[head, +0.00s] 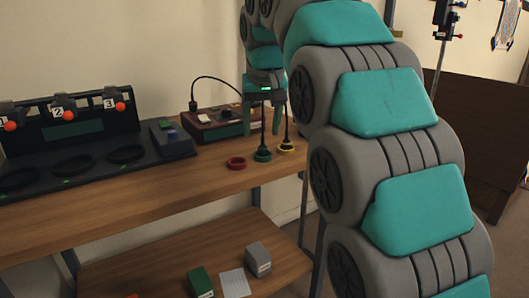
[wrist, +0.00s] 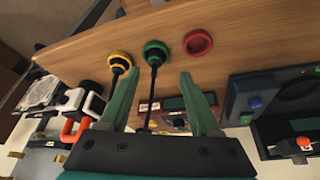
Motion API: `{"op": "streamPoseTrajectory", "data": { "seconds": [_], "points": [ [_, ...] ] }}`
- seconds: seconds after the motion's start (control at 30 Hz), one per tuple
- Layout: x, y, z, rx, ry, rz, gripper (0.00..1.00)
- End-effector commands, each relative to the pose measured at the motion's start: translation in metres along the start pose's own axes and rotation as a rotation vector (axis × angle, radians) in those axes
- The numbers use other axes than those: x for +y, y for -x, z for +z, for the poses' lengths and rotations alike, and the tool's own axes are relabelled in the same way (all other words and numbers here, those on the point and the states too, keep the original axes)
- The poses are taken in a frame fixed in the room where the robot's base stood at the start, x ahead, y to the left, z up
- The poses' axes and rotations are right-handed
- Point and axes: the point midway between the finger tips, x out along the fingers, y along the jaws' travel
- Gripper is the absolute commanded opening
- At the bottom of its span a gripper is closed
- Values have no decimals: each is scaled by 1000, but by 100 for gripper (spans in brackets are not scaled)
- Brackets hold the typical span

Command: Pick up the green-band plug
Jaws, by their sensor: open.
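The green-band plug (head: 262,155) stands upright on the wooden bench, with a thin dark stem rising from its green ring. It also shows in the wrist view (wrist: 155,50). My gripper (head: 263,128) is open above it, pointing down. In the wrist view my two fingertips (wrist: 159,76) lie either side of the dark stem, with a gap on both sides. A yellow-band plug (head: 286,147) stands close to the right in the head view, also with a dark stem.
A red ring (head: 236,163) lies on the bench (head: 190,190) left of the plugs. A dark fixture with numbered stations (head: 85,165) fills the left. A red-brown box (head: 215,127) stands behind. A lower shelf (head: 160,260) holds small boxes.

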Motion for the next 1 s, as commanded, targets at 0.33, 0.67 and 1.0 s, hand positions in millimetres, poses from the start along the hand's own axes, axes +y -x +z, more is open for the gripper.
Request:
{"op": "streamPoseTrajectory", "data": {
  "seconds": [0.33,0.67,1.0],
  "points": [
    [6,-29,-2,-4,0,0,64],
    [8,-57,-3,-2,-1,1,64],
    [8,-57,-3,-1,-1,1,40]
  ]
}}
